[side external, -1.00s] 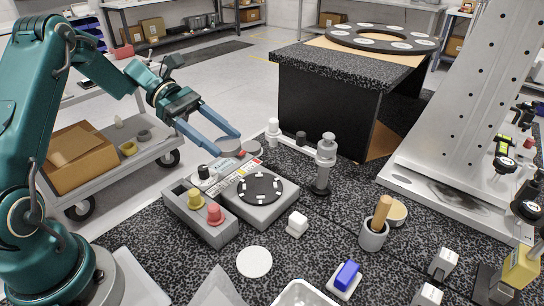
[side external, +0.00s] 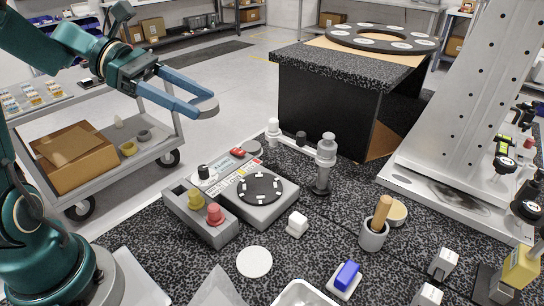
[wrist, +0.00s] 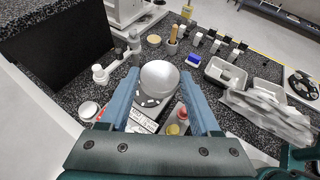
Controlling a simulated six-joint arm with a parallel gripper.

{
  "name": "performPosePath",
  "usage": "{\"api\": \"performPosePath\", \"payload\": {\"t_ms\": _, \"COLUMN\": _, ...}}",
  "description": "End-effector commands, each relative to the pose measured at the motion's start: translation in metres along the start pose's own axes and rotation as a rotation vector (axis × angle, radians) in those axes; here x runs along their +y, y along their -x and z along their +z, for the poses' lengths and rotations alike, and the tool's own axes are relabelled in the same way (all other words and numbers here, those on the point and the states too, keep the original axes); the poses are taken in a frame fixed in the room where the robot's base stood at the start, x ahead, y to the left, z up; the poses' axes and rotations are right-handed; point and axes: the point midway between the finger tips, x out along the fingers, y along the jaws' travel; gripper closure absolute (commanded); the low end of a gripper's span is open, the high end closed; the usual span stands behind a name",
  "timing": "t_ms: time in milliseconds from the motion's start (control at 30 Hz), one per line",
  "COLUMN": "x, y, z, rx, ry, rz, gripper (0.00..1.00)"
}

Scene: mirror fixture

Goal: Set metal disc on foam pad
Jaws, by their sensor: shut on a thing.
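My gripper (side external: 203,104) is shut on a round grey metal disc (side external: 207,107), raised well above the left back of the table. In the wrist view the disc (wrist: 160,77) sits between the tips of the two blue fingers, its flat face toward the camera. A flat white round pad (side external: 254,262) lies on the speckled table near the front and looks like the foam pad; I cannot tell its material. It is well apart from the disc. I cannot make it out in the wrist view, where the disc covers part of the table.
A grey device with a black round plate (side external: 260,187) and yellow and red knobs stands below my gripper. A grey post (side external: 325,165), a white block (side external: 297,224), a cup with a wooden handle (side external: 373,235) and a blue-topped block (side external: 347,277) stand around the pad.

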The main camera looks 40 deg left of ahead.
Motion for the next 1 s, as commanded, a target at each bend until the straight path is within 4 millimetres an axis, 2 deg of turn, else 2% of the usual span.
{"api": "performPosePath", "payload": {"t_ms": 200, "x": -0.009, "y": -0.007, "z": -0.006, "rx": 0.000, "ry": 0.047, "rz": 0.095, "gripper": 0.95}}
{"api": "performPosePath", "payload": {"t_ms": 433, "x": -0.007, "y": -0.007, "z": -0.006, "rx": 0.000, "ry": 0.043, "rz": 0.096, "gripper": 0.95}}
{"api": "performPosePath", "payload": {"t_ms": 700, "x": 0.011, "y": 0.004, "z": -0.004, "rx": -0.001, "ry": -0.032, "rz": -0.070, "gripper": 0.95}}
{"api": "performPosePath", "payload": {"t_ms": 1000, "x": 0.034, "y": 0.009, "z": -0.038, "rx": -0.002, "ry": -0.117, "rz": -0.254, "gripper": 0.95}}
